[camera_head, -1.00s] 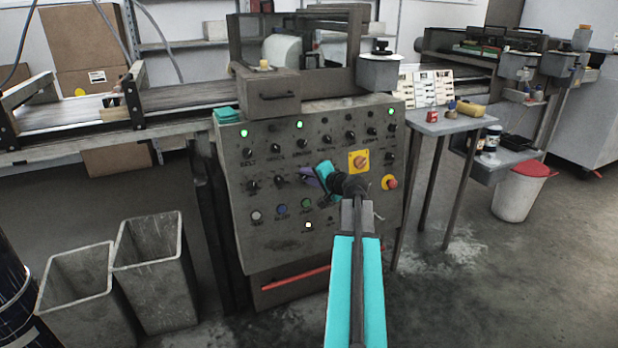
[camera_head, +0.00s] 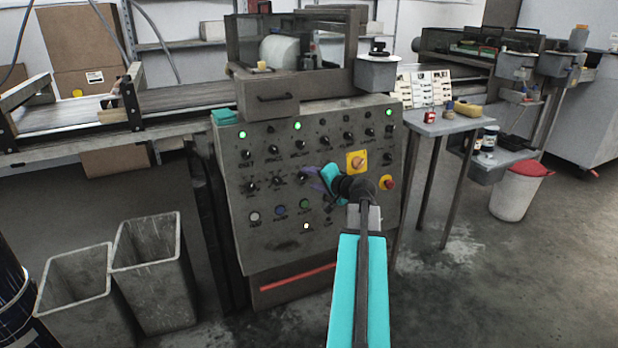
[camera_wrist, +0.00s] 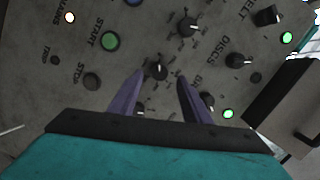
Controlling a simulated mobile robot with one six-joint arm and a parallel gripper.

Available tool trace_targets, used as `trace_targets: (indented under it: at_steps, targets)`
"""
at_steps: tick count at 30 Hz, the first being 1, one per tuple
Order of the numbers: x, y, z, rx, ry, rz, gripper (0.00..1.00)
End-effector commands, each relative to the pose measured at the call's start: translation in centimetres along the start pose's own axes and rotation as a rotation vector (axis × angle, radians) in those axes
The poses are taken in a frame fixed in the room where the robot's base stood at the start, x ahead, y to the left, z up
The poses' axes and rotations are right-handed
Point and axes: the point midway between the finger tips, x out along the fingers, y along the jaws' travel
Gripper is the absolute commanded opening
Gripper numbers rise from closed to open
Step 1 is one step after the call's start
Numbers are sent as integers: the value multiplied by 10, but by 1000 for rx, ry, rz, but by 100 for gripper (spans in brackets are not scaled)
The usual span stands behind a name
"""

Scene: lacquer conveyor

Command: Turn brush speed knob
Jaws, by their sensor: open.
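The grey sloped control panel (camera_head: 290,225) bears rows of dark knobs and coloured buttons. In the wrist view, my gripper (camera_wrist: 159,75) is open, with its two purple fingers apart and pointing at the panel. A black knob (camera_wrist: 157,70) shows between the fingertips; I cannot tell whether they touch it. No readable label shows that this is the brush speed knob. Another knob (camera_wrist: 208,102) is partly behind the right finger, beside a partly hidden label. In the head view, my gripper (camera_head: 316,181) is near the panel's middle, and my arm hides part of the panel.
A green start button (camera_wrist: 110,41) and a dark stop button (camera_wrist: 91,81) lie left of the fingers. Grey bins (camera_head: 155,272) stand at left; a side table (camera_head: 440,125) stands at right.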

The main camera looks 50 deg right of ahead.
Motion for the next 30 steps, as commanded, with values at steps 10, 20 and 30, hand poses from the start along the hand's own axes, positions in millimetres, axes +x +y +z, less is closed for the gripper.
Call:
trace_targets:
  at_steps: [10,20,30]
  targets:
    - [-50,-2,1,1,1,-1,44]
    - [-90,-1,1,0,1,0,44]
    - [-100,0,0,0,-1,0,44]
